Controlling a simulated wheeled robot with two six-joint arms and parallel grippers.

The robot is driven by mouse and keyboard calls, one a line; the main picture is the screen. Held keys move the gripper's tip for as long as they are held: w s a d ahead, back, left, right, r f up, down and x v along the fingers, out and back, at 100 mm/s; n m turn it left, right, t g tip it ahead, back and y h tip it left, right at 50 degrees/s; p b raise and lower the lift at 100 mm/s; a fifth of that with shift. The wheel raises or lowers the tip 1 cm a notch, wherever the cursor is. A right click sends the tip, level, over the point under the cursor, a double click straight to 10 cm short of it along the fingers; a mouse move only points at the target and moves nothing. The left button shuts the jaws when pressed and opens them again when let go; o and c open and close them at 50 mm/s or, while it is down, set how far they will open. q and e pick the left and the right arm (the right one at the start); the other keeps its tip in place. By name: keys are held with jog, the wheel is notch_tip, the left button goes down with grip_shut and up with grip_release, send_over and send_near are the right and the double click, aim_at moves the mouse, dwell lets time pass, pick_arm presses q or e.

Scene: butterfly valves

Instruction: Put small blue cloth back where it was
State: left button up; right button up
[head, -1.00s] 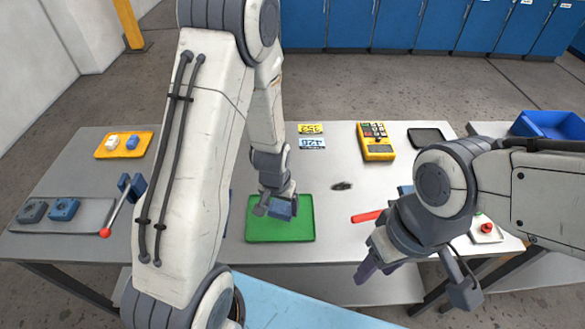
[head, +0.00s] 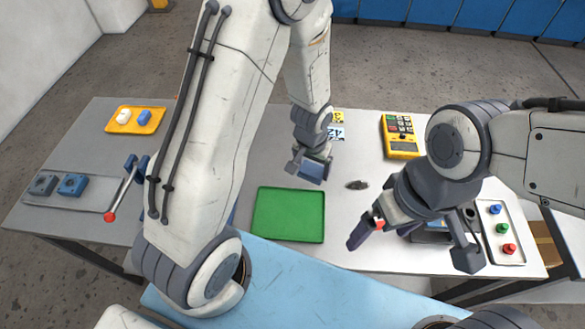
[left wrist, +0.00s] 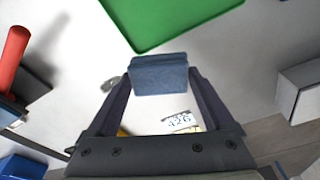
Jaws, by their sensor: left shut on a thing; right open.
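The small blue cloth (head: 312,171) is a folded blue-grey piece. My left gripper (head: 311,165) is shut on it and holds it over the table, beyond the upper right corner of the green tray (head: 289,238). In the left wrist view the cloth (left wrist: 159,76) sits between the two fingertips, with the green tray (left wrist: 165,22) beyond it. The green tray looks empty. My right gripper (head: 412,238) is open and empty in the head view, in front of a device at the right of the table.
A yellow meter (head: 402,147) stands at the back right. A small dark object (head: 357,184) lies right of the cloth. A tray with coloured knobs (head: 503,228) is at far right. A yellow tray (head: 136,120) is at the back left, and a valve with a red-tipped lever (head: 110,216) is at left.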

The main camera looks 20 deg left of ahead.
pick_arm(q)
jog(key=p, duration=0.4)
send_over(294, 177)
jog(key=f, duration=0.3)
jog(key=shift+s+f, duration=0.35)
jog(key=shift+f, duration=0.05)
jog(key=shift+a+f, duration=0.1)
jog(key=shift+f, duration=0.15)
notch_tip(294, 177, down, 2)
jog(key=shift+f+b, duration=0.25)
jog(key=shift+b, duration=0.1)
jog(key=shift+f+p, duration=0.35)
jog(key=shift+f, duration=0.35)
jog(key=shift+f, duration=0.1)
